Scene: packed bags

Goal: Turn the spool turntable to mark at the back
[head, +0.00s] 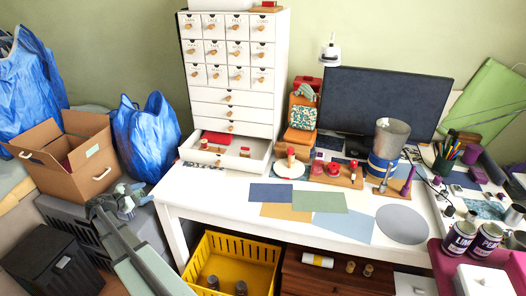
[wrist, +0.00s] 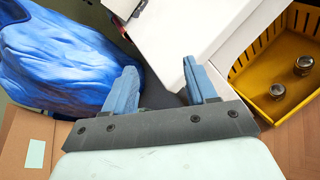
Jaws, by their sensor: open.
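A small white round disc (head: 289,170) with a red-and-wood spool-like piece (head: 291,155) standing on it sits on the white desk, just right of the open drawer. It looks like the spool turntable, but a mark on it is too small to make out. My gripper (head: 122,203) is at the left, off the desk's left edge, far from the disc. In the wrist view my gripper (wrist: 160,88) shows two blue fingers spread apart with nothing between them. The turntable does not show in the wrist view.
The white drawer unit (head: 235,75) has an open drawer (head: 226,153) jutting over the desk. A blue bag (head: 146,135) and cardboard box (head: 68,152) are beside my gripper. A wooden board (head: 335,176) with red items is right of the disc. Flat sheets (head: 317,202) cover the desk front.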

